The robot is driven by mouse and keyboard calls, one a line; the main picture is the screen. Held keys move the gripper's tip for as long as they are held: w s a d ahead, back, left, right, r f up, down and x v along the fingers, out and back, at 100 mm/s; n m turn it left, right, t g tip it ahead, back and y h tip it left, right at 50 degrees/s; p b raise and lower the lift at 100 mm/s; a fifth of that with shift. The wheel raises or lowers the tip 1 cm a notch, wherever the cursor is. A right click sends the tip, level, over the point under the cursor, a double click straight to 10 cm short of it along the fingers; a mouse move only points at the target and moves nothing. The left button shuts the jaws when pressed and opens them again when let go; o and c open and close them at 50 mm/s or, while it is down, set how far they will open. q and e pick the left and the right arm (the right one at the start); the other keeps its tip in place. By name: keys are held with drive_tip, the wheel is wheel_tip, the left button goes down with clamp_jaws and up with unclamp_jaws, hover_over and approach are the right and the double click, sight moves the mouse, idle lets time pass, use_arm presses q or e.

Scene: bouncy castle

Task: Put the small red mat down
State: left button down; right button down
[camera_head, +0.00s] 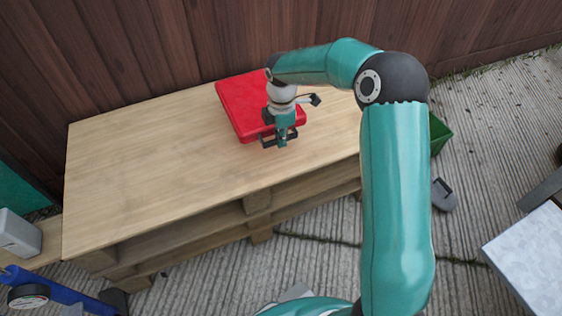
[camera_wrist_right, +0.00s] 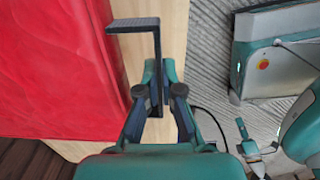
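The small red mat (camera_head: 243,99) is a flat, thick red square over the back right part of the wooden pallet table. It lies level, and I cannot tell whether its underside touches the boards. A dark U-shaped handle (camera_wrist_right: 157,45) stands out from its edge. My right gripper (camera_head: 281,136) is at the mat's front edge. In the right wrist view, its fingers (camera_wrist_right: 158,88) sit close on both sides of the handle bar and look shut on it, with the red mat filling the left side. My left gripper is not in view.
The pallet table (camera_head: 150,160) has a wide bare top left of the mat. A brown wooden fence (camera_head: 150,45) runs close behind it. A green box (camera_head: 439,134) stands on the concrete at right, and a pale grey surface (camera_head: 530,255) is at lower right.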

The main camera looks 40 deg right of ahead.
sight(281, 167)
wheel_tip(281, 167, down, 10)
drive_tip(key=b, duration=0.3)
drive_tip(key=shift+f, duration=0.2)
drive_tip(key=c, duration=1.3)
unclamp_jaws()
wheel_tip(281, 167, up, 12)
drive_tip(key=p, duration=0.4)
drive_tip(key=shift+s, duration=0.1)
